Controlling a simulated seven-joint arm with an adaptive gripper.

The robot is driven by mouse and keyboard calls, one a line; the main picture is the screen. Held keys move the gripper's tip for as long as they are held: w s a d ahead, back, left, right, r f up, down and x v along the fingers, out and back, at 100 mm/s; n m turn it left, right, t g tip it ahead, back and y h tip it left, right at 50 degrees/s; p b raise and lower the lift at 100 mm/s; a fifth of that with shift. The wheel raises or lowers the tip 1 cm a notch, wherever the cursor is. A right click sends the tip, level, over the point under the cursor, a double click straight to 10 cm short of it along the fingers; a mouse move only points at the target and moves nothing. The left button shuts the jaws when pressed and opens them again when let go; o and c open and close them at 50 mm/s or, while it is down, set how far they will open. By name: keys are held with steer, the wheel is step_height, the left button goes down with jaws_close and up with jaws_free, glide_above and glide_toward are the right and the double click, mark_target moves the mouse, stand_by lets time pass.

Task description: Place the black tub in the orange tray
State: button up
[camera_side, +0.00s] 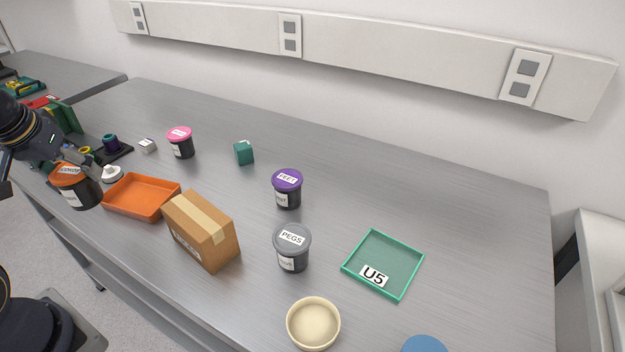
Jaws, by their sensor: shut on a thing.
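My gripper (84,162) is at the left, shut on a black tub (78,193) with an orange lid and a white label. The tub looks upright, just left of the orange tray (143,196). The tray is shallow, rectangular and empty. I cannot tell how high the tub is above the table. The fingers partly cover the lid.
A cardboard box (203,230) stands close to the tray's right.

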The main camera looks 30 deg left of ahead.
steer(key=shift+w+a+f, duration=0.1)
steer(key=shift+w+a, duration=0.05)
steer(key=shift+a, duration=0.25)
steer(key=shift+w+a+f, duration=0.95)
steer(key=shift+w+f, duration=1.05)
steer(key=shift+f, duration=0.1)
steer(key=shift+w+a+f, duration=1)
steer(key=shift+w+f, duration=1)
steer(key=shift+f, duration=0.15)
steer(key=shift+w+a+f, duration=0.95)
steer(key=shift+w+f, duration=1.05)
steer(key=shift+f, duration=0.1)
steer(key=shift+f, duration=0.15)
steer(key=o, duration=1.2)
steer(key=shift+c, duration=0.2)
